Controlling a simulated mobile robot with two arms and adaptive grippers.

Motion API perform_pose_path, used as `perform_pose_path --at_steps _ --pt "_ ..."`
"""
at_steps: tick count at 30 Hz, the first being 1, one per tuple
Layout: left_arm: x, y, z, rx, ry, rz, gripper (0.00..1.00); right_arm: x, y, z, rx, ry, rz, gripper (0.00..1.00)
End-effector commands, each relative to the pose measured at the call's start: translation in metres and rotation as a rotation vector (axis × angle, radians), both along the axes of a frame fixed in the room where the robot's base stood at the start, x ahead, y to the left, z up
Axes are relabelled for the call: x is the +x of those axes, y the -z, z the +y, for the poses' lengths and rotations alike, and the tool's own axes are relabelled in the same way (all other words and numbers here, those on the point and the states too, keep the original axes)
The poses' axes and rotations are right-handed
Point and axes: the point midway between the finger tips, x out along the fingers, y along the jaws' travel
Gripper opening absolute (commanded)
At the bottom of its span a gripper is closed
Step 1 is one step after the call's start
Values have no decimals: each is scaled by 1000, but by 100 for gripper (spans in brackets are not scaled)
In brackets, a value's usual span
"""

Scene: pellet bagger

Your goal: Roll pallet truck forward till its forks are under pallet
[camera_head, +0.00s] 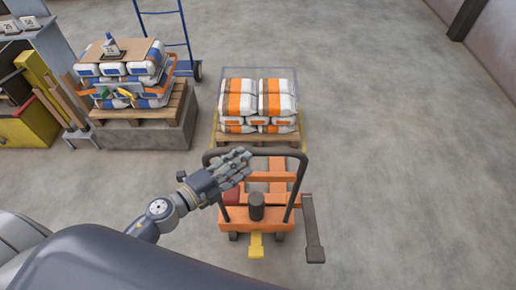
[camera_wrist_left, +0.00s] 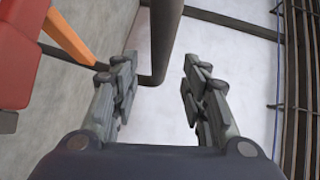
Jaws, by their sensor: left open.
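The orange pallet truck (camera_head: 230,217) stands in the middle of the head view, with a dark looped handle (camera_head: 298,172). Its forks (camera_head: 277,174) point away from me toward the wooden pallet (camera_head: 232,137), which carries stacked white and orange bags (camera_head: 240,100). The handle's top bar crosses in front of the fork tips and the pallet's near edge, so I cannot tell whether they overlap. My left gripper (camera_head: 238,167) is open at the left part of the handle. In the left wrist view the dark handle bar (camera_wrist_left: 162,40) shows beyond and between the open fingers (camera_wrist_left: 160,82). My right gripper is not in view.
A second pallet (camera_head: 172,112) with blue and white bags stands on a grey block at the left. A blue hand truck (camera_head: 187,30) is behind it. A yellow cabinet (camera_head: 32,128) is at the far left. The floor right of the truck is clear.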

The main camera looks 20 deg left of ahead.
Motion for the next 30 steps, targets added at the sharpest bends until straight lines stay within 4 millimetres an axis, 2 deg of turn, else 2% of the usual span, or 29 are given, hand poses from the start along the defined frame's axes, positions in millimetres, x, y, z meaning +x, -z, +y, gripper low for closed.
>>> perform_pose_path --at_steps 6,12,18,26,30 --pt "33 2 -18 -2 -3 -2 41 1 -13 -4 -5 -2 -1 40" --pt "54 7 -30 -3 -3 1 41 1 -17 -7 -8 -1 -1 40" --pt "62 10 -35 0 -2 1 41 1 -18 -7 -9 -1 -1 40" --pt "62 10 -35 0 -2 1 41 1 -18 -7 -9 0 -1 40" --pt "62 10 -35 0 -2 1 10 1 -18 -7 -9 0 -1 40"
